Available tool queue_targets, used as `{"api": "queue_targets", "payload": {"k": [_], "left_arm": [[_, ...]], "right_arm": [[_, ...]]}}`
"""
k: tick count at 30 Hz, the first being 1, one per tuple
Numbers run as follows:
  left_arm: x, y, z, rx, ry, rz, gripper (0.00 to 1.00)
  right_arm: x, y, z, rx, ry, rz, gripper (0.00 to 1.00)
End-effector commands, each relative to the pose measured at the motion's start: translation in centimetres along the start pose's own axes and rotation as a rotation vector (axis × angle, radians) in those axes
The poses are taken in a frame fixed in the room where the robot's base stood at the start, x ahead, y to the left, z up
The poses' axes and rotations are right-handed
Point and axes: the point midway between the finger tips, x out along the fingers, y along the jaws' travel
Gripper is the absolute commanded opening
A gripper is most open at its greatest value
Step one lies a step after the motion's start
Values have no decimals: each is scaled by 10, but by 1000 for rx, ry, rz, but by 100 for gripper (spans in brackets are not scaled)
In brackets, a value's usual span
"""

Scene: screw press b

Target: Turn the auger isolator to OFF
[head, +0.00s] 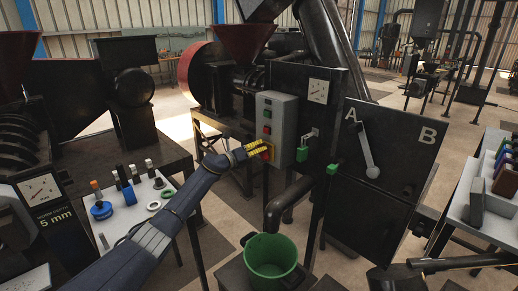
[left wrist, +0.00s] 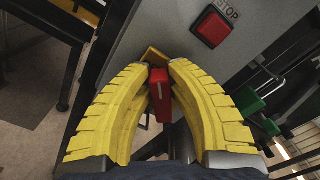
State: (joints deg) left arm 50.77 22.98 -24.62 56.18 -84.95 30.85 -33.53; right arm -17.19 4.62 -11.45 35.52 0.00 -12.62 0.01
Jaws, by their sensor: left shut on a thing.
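The auger isolator is a red handle (left wrist: 160,95) on a yellow plate (left wrist: 153,56), low on the grey control box (head: 277,118). In the left wrist view the handle stands between the two yellow fingers of my left gripper (left wrist: 160,75). The gripper is shut on it, with the fingertips close to the plate. In the head view my left gripper (head: 262,148) reaches the lower part of the box and covers most of the isolator. Its position markings cannot be read. My right gripper is not in view.
A red STOP button (left wrist: 212,27) sits near the fingers on the same box. A green bucket (head: 270,258) stands below. A table with tools (head: 140,215) is at left, and a lever panel marked A and B (head: 395,150) is at right.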

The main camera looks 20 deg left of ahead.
Motion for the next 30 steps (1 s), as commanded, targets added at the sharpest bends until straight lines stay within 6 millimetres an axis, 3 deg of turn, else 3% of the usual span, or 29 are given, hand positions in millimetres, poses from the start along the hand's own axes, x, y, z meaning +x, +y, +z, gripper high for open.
{"api": "queue_targets", "payload": {"k": [17, 30], "left_arm": [[0, 2, 1, -64, -1, 1, 0], [0, 10, -2, -422, 0, 1, 0]], "right_arm": [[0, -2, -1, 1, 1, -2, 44], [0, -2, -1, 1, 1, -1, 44]]}}
